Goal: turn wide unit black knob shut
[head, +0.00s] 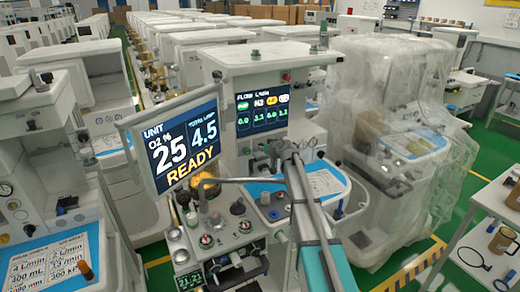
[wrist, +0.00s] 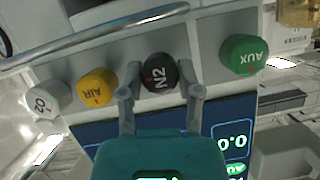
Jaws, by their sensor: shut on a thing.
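The black knob (wrist: 157,72), lettered N2, sits on the pale front of the unit in the wrist view, between the yellow AIR knob (wrist: 97,87) and the green AUX knob (wrist: 243,54). My gripper (wrist: 159,88) has one grey finger on each side of it and is closed on it. In the head view my gripper (head: 276,152) is small, just below the flow display (head: 262,110), and the black knob cannot be made out there. The display appears to read 3.1 under N2.
A white O2 knob (wrist: 48,100) is at the left end of the row. A metal rail (wrist: 110,30) runs past the knobs. A tilted monitor (head: 180,140) reads 25, 4.5 and READY. A plastic-covered cart (head: 385,130) stands close on the right. Green floor shows beyond it.

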